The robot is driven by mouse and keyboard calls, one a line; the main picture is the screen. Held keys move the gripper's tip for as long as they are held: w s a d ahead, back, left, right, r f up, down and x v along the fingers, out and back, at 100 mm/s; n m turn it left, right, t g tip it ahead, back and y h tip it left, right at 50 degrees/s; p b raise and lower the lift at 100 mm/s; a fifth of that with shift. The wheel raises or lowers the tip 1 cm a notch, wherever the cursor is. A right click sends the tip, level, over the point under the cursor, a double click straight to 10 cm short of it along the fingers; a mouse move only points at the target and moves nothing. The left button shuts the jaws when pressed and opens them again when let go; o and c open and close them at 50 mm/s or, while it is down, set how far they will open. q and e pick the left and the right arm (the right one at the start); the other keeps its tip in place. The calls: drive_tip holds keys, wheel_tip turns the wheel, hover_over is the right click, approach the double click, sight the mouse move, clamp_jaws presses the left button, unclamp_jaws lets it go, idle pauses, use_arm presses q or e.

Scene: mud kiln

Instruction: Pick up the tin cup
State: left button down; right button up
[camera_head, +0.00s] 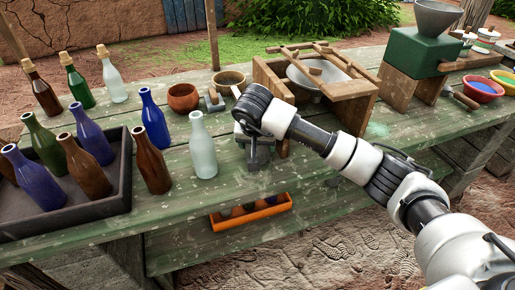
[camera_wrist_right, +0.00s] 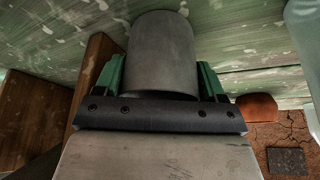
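The tin cup (camera_wrist_right: 161,50) is a plain grey cylinder in the right wrist view. My right gripper (camera_wrist_right: 161,82) has its green fingers on both sides of the cup, close against its walls, and looks shut on it. In the head view my right gripper (camera_head: 258,152) points down over the table, between the clear bottle and the wooden stand. There the wrist and gripper hide most or all of the cup. I cannot tell whether the cup's base touches the table. My left gripper is not in view.
A clear bottle (camera_head: 203,150) stands close left of my right gripper. A wooden stand with a pale basin (camera_head: 318,72) is close on its right. A terracotta bowl (camera_head: 183,97) is behind. A dark tray (camera_head: 75,213) with bottles is at left. An orange crate (camera_head: 252,215) sits below the tabletop.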

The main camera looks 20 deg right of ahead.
drive_tip(key=shift+c, duration=1.1)
